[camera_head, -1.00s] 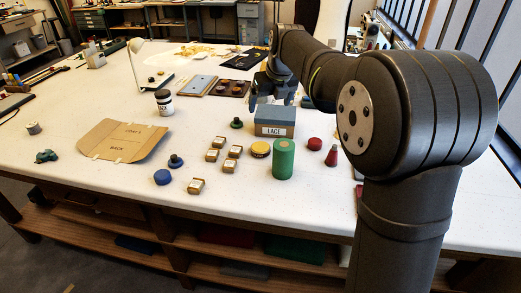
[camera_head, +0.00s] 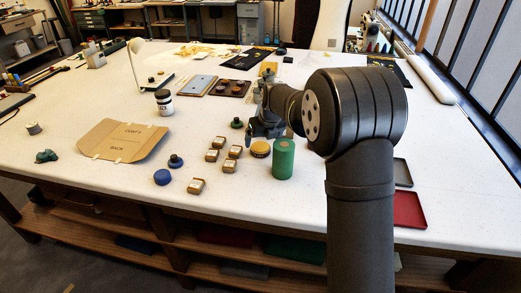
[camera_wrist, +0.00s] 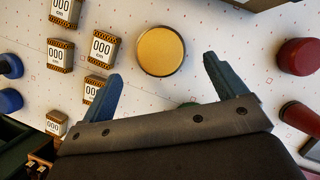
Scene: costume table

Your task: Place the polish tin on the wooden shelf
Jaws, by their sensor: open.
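The polish tin, which I take to be the round yellow-topped tin (camera_head: 260,149), lies flat on the white table, left of a green cylinder. In the wrist view the tin (camera_wrist: 160,51) sits between and just beyond my fingertips. My gripper (camera_wrist: 163,70) is open and empty, with one blue-grey finger on either side. In the head view my gripper (camera_head: 265,130) hangs just behind the tin; its exact height is unclear. A wooden shelf (camera_head: 135,256) runs under the table's front edge.
Several small labelled boxes (camera_head: 229,165) stand left of the tin. The green cylinder (camera_head: 283,160) stands close at its right. A red round item (camera_wrist: 298,56) and a red cone (camera_wrist: 300,117) are at the wrist view's right. A red tray (camera_head: 408,209) lies right of my arm.

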